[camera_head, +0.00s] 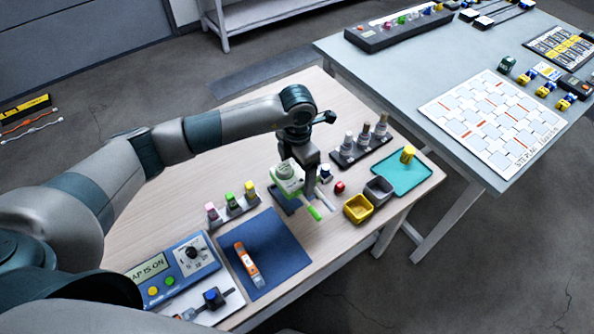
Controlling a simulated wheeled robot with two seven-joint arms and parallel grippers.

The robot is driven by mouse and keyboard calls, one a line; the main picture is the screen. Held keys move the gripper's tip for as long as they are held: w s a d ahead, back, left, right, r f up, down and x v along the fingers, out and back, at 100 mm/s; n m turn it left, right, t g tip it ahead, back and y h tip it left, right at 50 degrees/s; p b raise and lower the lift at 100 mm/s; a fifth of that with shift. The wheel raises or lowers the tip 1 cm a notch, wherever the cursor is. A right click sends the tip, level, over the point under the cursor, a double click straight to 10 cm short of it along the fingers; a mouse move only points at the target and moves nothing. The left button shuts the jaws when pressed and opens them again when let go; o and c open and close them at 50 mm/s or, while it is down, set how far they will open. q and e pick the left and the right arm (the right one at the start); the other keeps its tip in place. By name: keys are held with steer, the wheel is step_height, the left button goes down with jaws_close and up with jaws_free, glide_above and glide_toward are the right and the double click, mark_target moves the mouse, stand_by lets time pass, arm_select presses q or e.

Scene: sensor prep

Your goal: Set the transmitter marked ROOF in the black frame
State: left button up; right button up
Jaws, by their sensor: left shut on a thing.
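My left gripper (309,176) comes down over the middle of the wooden table, shut on a white and green thing (287,180) at its left side. The marking on that thing is too small to read, so I cannot tell whether it says ROOF. It is over or close to a small blue patch; the contact below is hidden. One black holder (232,213) carries pink-, green- and yellow-topped pieces. I cannot tell which is the black frame. My right gripper is not in view.
A blue mat (285,250) bears an orange and white item (249,266). A blue device with a display (172,272) stands at front left. Yellow (357,209) and grey (379,190) bins and a teal tray (412,182) are at right. A second table (400,75) stands beyond.

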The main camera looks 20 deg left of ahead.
arm_select(q)
steer(key=shift+f+b, duration=1)
steer(key=shift+f, duration=1.05)
steer(key=shift+b, duration=0.4)
stand_by(0.6)
steer(key=shift+a+f+b, duration=0.15)
steer(key=shift+f+b, duration=0.15)
